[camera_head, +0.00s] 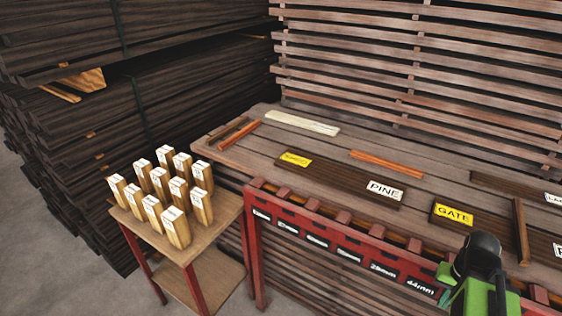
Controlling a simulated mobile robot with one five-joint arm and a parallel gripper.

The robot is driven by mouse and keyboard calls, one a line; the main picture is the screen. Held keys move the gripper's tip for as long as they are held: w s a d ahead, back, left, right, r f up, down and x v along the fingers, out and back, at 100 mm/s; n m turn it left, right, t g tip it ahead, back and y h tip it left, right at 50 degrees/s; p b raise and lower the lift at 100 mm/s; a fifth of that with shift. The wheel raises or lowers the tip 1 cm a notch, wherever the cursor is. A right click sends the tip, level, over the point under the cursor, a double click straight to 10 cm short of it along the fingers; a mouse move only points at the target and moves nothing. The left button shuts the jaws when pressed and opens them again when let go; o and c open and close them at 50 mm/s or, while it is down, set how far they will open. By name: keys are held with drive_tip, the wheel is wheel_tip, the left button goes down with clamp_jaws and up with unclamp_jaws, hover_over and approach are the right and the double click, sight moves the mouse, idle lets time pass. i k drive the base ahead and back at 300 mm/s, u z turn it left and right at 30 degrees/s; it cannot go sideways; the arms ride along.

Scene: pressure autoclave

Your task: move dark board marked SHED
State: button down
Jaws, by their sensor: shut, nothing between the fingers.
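No label that I can read says SHED. A dark board with a small yellow label (296,160) lies near the middle of the plank table, its lettering too small to read. Dark boards marked PINE (384,190) and GATE (453,214) lie to its right, toward the front edge. My gripper (478,284), green and black, is at the lower right, in front of the GATE board and apart from the yellow-labelled board. It is shut and holds nothing; its tips are hard to make out.
A red rack with size labels (335,246) runs along the table's front edge. A small side table (226,211) holds several upright wooden blocks. Orange strips (386,163) and a pale board (302,123) lie on the planks. Stacked timber (190,85) stands behind.

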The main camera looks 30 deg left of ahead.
sight(378, 191)
drive_tip(key=u, duration=0.4)
drive_tip(key=k, duration=0.15)
drive_tip(key=u, duration=3.25)
drive_tip(key=k, duration=1.1)
drive_tip(key=z, duration=1.3)
drive_tip(key=i, duration=1.35)
drive_tip(key=u, duration=0.1)
